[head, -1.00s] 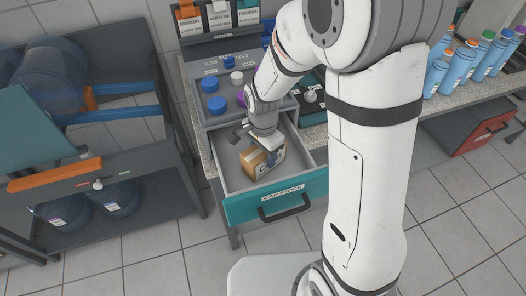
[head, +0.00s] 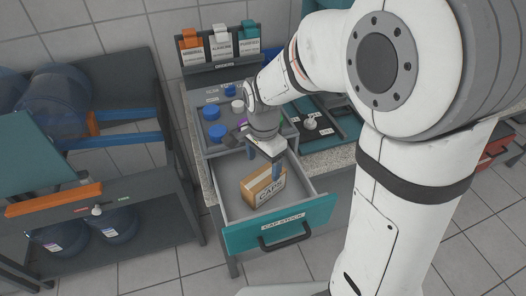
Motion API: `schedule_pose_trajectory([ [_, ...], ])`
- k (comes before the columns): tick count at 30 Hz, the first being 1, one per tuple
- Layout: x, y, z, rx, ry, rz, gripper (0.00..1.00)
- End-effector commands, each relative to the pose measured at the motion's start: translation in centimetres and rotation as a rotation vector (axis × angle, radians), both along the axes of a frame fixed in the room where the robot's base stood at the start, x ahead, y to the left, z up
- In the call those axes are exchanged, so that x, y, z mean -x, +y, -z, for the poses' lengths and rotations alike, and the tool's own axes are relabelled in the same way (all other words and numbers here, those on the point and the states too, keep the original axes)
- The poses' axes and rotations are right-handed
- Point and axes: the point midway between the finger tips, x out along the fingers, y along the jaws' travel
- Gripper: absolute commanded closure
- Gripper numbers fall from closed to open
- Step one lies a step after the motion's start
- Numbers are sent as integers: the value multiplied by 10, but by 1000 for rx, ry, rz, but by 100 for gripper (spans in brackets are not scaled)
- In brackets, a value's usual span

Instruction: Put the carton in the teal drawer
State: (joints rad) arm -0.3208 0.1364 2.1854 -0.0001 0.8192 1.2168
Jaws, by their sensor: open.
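The carton (head: 263,187) is a brown cardboard box with white tape and the word CAPS on its side. It sits inside the teal drawer (head: 283,226), which is pulled out and labelled CAP STOCK. My gripper (head: 262,160) is open above the carton, near the back of the drawer, with its fingers clear of the box as far as I can see. Part of the drawer's back interior is hidden by my gripper.
A tray (head: 218,148) with blue, white and purple caps stands on the counter behind the drawer. A dark rack (head: 150,195) with large blue bottles stands at the left. My arm fills the right side. Floor in front is clear.

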Motion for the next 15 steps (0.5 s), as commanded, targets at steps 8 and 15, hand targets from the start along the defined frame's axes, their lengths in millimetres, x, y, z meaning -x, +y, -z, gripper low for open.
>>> schedule_pose_trajectory([
  [8,0,0,-37,-1,-1,1,26],
  [15,5,-10,-47,-4,-15,-37,26],
])
